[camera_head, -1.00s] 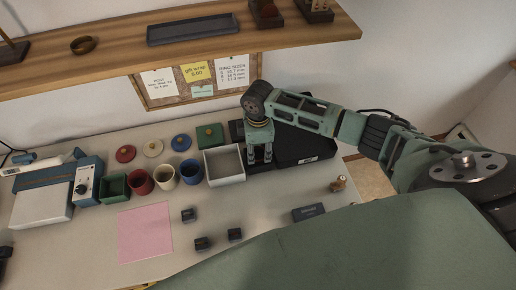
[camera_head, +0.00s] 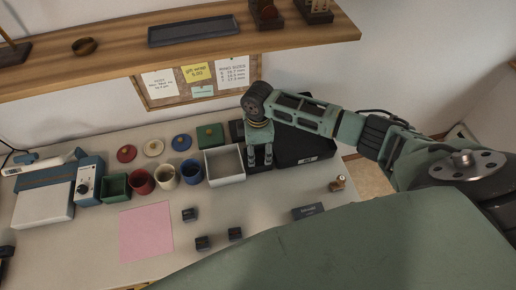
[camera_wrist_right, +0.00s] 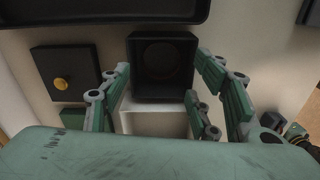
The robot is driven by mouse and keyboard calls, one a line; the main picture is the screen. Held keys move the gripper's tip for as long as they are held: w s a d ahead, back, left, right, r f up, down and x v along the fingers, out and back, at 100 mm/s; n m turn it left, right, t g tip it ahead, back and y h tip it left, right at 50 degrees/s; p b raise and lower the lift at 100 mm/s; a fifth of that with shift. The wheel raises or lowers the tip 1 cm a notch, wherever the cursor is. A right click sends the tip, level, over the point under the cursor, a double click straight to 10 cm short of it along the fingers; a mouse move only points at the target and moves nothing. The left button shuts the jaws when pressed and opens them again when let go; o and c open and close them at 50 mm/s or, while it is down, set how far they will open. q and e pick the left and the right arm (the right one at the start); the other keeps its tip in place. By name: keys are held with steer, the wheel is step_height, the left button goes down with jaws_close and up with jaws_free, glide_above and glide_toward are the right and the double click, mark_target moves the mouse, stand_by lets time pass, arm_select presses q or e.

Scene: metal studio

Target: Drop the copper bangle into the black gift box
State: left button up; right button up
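The black gift box (camera_wrist_right: 143,92) stands open below my right gripper in the right wrist view. A faint brownish ring (camera_wrist_right: 160,58) shows low in its dark inside; it looks like the copper bangle, though the shade makes this hard to tell. My right gripper (camera_wrist_right: 163,85) is open, its green fingers wide apart with nothing between them. In the head view my right gripper (camera_head: 260,164) points down over the black box, which it and the arm mostly hide. The black lid with a gold knob (camera_wrist_right: 66,72) lies beside the box. My left gripper is not seen.
A white open box (camera_head: 225,179) adjoins the black box on the left. A large black tray (camera_head: 305,150) lies on its right. Blue, cream, red and green containers stand farther left. A bronze-coloured ring (camera_head: 84,46) rests on the shelf. A pink sheet (camera_head: 146,232) lies in front.

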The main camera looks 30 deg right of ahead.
steer(key=shift+r, duration=0.1)
step_height(320, 180, up, 12)
stand_by(0.7)
stand_by(0.7)
